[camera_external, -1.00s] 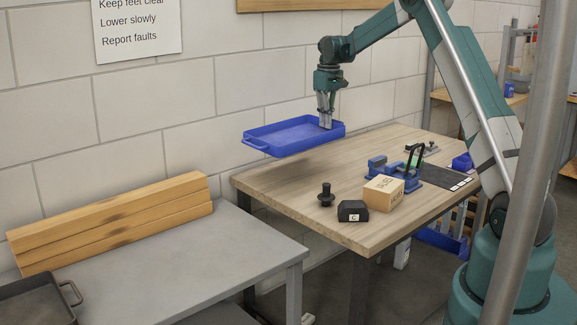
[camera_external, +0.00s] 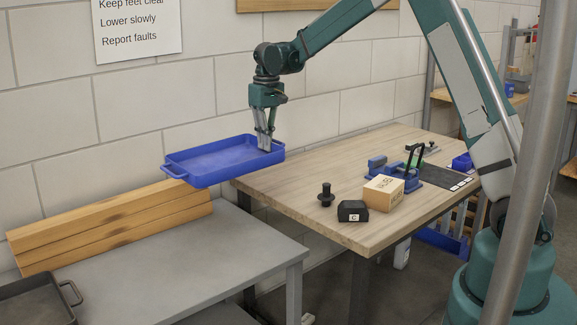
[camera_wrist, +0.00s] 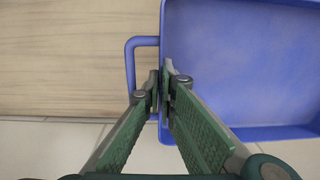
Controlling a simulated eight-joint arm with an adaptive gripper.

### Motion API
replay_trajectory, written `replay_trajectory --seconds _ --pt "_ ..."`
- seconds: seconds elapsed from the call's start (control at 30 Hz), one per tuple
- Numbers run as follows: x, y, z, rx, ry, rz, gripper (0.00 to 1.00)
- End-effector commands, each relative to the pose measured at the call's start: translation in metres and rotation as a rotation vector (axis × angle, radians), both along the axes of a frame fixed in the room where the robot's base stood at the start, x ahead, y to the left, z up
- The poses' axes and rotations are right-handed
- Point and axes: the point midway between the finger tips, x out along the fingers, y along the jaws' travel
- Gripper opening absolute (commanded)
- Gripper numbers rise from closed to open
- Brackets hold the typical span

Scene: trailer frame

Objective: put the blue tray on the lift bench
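The blue tray (camera_external: 215,160) is in the air, roughly level, above the gap between the wooden-topped bench and the grey metal bench (camera_external: 215,262). My gripper (camera_external: 265,148) is shut on the tray's right end wall. In the wrist view my fingers (camera_wrist: 163,82) pinch that wall of the tray (camera_wrist: 240,65) beside its loop handle, one finger inside and one outside. The tray looks empty. No label shows which bench is the lift bench; the grey one is bare in its middle and right.
Stacked wooden beams (camera_external: 115,222) lie along the grey bench's back edge. A dark metal tray (camera_external: 35,300) is at its front left. The wooden-topped bench (camera_external: 290,190) holds a cardboard box (camera_external: 383,193), a black block (camera_external: 352,211), a black knob (camera_external: 326,195) and a blue clamp fixture.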

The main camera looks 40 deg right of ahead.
Motion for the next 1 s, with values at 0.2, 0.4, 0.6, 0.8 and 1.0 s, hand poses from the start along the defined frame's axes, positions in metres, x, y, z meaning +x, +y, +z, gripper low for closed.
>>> replay_trajectory --seconds 0.2,0.4,0.6,0.8,1.0 --pt "-0.028 0.068 -0.001 0.004 0.001 0.007 0.00" --pt "-0.051 0.111 -0.002 0.006 0.002 0.008 0.00" --pt "-0.067 0.140 -0.003 0.007 0.003 0.009 0.00" --pt "-0.079 0.158 -0.010 0.009 0.004 0.009 0.00" --pt "-0.078 0.157 -0.038 0.009 0.004 0.008 0.00"
